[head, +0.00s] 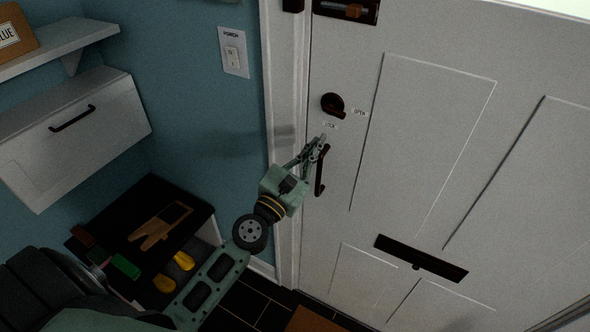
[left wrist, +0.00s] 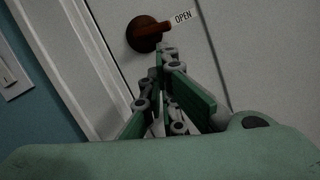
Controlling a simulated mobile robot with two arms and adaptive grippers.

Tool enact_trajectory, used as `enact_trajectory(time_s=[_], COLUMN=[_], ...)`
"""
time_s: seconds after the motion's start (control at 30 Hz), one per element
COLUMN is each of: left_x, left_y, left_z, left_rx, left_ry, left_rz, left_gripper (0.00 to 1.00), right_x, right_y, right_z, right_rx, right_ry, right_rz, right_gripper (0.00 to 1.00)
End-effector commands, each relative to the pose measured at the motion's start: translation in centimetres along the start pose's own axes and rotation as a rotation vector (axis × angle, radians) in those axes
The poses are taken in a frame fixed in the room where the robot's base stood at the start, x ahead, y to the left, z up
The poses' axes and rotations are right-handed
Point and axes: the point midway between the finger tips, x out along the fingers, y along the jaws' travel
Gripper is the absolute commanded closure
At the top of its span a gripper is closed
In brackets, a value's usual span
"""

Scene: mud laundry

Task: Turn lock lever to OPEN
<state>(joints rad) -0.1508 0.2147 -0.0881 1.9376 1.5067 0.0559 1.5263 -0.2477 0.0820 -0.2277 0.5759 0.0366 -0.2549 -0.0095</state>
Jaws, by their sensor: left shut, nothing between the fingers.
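The lock (head: 332,103) is a dark round knob with a short lever on the white door (head: 420,120). In the head view its lever points to the lower right, between the OPEN label (head: 360,112) and the LOCK label (head: 330,125). In the left wrist view the reddish-brown lock (left wrist: 145,34) has its lever pointing right, its tip close to the OPEN label (left wrist: 183,16). My left gripper (head: 322,139) is shut and empty, just below the lock. In the left wrist view the fingertips (left wrist: 165,50) appear near the lever; contact cannot be told. My right gripper is not in view.
A dark vertical door handle (head: 321,170) is right beside my left fingers. A sliding bolt (head: 345,10) sits higher on the door and a mail slot (head: 420,259) lower. A bench (head: 190,200) with small items and a wall cabinet (head: 75,135) stand left.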

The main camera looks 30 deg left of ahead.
Motion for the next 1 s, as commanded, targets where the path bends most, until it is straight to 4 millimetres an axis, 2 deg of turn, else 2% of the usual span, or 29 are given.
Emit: enact_trajectory(time_s=[0.23,0.3,0.5,1.0], left_x=[-2.3,-3.8,-6.1,-6.6], left_y=[-0.2,-0.3,-0.3,-0.3], left_z=[0.1,0.1,0.5,0.6], left_rx=[0.001,-0.001,-0.004,-0.004], left_ry=[0.000,0.003,-0.002,-0.004], left_rz=[-0.006,-0.005,-0.002,-0.001], left_gripper=[1.00,1.00,1.00,1.00], right_x=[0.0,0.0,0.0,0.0], right_y=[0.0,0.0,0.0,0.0], right_z=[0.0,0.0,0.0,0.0], right_rx=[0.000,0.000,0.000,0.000], right_ry=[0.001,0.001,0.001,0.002], right_rz=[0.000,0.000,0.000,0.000], right_gripper=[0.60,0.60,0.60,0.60])
